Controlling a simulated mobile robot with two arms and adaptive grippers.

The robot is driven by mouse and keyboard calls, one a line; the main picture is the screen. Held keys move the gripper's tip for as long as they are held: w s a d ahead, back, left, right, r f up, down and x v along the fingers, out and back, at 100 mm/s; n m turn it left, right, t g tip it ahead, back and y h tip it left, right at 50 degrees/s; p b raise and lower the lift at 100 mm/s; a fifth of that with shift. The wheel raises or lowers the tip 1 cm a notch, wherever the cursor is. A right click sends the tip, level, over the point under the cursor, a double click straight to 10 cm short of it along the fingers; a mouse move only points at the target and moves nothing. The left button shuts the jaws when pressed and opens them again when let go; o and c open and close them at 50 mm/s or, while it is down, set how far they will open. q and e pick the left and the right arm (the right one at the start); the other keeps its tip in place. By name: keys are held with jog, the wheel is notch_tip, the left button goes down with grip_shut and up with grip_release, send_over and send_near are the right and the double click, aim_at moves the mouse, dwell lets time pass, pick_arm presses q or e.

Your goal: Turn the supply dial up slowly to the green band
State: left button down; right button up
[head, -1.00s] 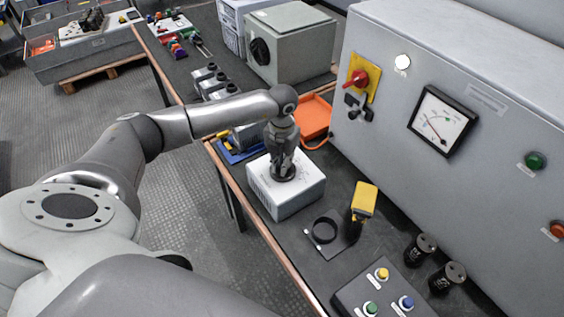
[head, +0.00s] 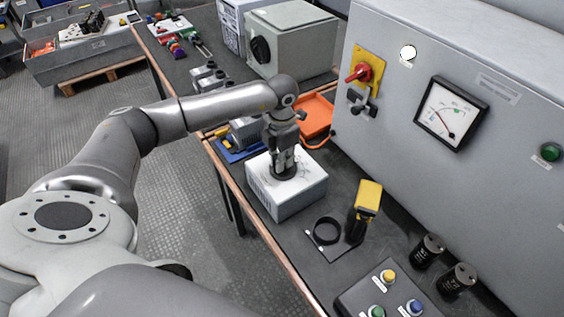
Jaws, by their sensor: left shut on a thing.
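The supply unit is a pale box (head: 287,199) on the bench, with some printed marks on its top. My left gripper (head: 284,172) points straight down onto the top of this box and is shut on the dark supply dial, which its fingers mostly hide. The panel meter (head: 451,113) has a black frame, a white face, a green band along the upper part of its scale and a thin reddish needle. The needle points up and left, seemingly short of the green band. My right gripper is not in view.
The grey cabinet (head: 390,88) carries a red switch (head: 360,73) on a yellow plate, a white lamp and a green lamp (head: 550,152). A yellow handheld tester (head: 369,196), black capacitors (head: 428,250) and a button box (head: 385,292) stand right of the supply. An orange tray (head: 318,116) lies behind.

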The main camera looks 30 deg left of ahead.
pick_arm(q)
jog(key=shift+m, duration=0.3)
jog(key=c, duration=1.5)
grip_release()
notch_tip(320, 180, up, 12)
dwell(0.7)
